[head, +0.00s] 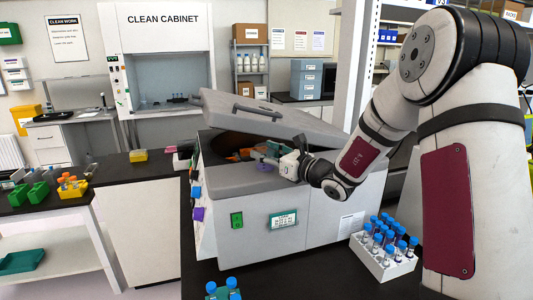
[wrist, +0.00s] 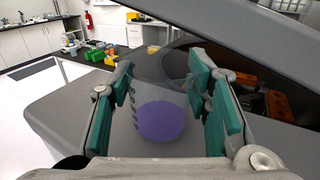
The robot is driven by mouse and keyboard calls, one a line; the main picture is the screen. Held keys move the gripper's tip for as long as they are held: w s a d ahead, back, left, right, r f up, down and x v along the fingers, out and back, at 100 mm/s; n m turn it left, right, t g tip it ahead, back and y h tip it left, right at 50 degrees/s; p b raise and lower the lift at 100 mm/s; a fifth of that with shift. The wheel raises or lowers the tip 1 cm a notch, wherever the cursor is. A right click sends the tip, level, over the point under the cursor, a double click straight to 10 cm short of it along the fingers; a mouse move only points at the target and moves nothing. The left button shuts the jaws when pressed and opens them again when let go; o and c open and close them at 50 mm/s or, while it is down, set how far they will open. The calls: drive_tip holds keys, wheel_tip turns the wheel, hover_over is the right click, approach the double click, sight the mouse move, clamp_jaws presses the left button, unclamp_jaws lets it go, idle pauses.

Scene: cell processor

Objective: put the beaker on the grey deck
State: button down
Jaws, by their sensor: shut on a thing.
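The beaker (wrist: 161,120) is clear, with dark marks on its wall and purple at its bottom. It sits between the teal finger pads of my gripper (wrist: 160,88), which is shut on it. In the head view my gripper (head: 272,163) is over the front part of the grey deck (head: 222,179) of the machine, with the beaker small and mostly hidden by the fingers. The deck also shows in the wrist view (wrist: 65,110), below and around the beaker. I cannot tell whether the beaker touches the deck.
The machine's grey lid (head: 275,118) is raised just behind and above my gripper. Orange parts (wrist: 278,103) show in the opening under it. A white rack (head: 385,257) of blue-capped tubes stands on the black bench to the right. The deck's left part looks clear.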

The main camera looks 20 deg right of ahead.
drive_tip(key=c, duration=0.9)
unclamp_jaws()
drive_tip(key=shift+f, duration=0.1)
drive_tip(key=shift+o, duration=0.2)
